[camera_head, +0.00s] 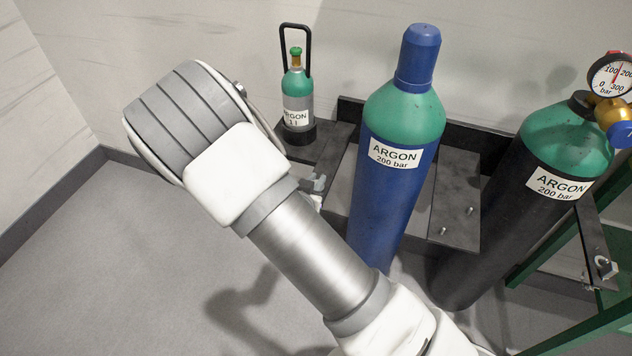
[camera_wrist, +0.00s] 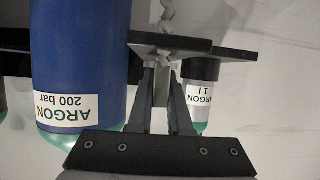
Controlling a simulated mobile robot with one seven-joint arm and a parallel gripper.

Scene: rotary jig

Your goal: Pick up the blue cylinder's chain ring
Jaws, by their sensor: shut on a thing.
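The blue cylinder (camera_head: 388,205) stands upright in the head view, with a green shoulder, a blue cap and an ARGON 200 bar label. It also shows inverted in the wrist view (camera_wrist: 80,45). My gripper (camera_wrist: 161,68) is beside this cylinder, with its jaws shut on a small grey piece at the dark bracket plate, which I take to be the chain ring (camera_wrist: 161,88). The fingers hide much of it. Pale chain links (camera_wrist: 166,14) show beyond the plate. In the head view, my arm hides the gripper; small metal hardware (camera_head: 318,184) shows left of the cylinder.
A small argon bottle (camera_head: 297,95) with a carrying handle stands at the back left, close to my gripper in the wrist view (camera_wrist: 200,95). A dark cylinder (camera_head: 520,205) with a gauge (camera_head: 612,76) stands right, near a green frame (camera_head: 555,255). The left floor is clear.

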